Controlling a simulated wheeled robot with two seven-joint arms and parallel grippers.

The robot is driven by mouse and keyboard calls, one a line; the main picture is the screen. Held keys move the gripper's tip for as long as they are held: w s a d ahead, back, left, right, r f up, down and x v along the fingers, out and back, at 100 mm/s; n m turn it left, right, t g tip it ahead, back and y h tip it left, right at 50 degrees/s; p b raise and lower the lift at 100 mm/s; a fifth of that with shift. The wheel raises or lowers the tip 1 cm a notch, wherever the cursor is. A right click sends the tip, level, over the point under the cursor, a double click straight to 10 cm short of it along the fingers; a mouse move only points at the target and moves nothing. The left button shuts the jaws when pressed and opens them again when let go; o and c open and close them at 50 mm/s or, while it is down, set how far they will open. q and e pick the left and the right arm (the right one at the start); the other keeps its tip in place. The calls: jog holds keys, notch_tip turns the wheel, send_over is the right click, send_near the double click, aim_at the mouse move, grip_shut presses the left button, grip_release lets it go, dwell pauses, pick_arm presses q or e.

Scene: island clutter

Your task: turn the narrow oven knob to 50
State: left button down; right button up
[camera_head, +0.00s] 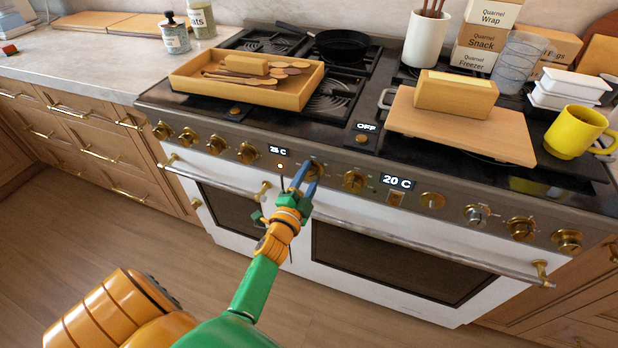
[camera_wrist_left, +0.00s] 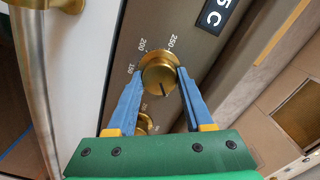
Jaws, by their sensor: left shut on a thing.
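The brass oven knob (camera_head: 313,168) sits on the range's front panel, just right of the small display (camera_head: 279,149) reading 25 C. My left gripper (camera_head: 305,176) reaches it from below, its blue fingers on either side. In the left wrist view, the knob (camera_wrist_left: 158,74) lies between the fingertips of my left gripper (camera_wrist_left: 158,88), which are closed on it. Marks 150, 200 and 250 show around it, and a dark pointer line crosses its face. Part of the display (camera_wrist_left: 212,15) shows above it. My right gripper is not in view.
The oven handle bar (camera_head: 390,232) runs below the panel. Other brass knobs (camera_head: 354,181) and a 20 C display (camera_head: 397,182) lie to the right. Above stand a wooden tray (camera_head: 185,88) and a cutting board (camera_head: 510,150). The floor in front is clear.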

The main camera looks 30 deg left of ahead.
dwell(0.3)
pick_arm(q)
jog(key=shift+c, duration=1.5)
grip_release()
jog(key=v, duration=0.7)
jog(key=shift+f, duration=0.15)
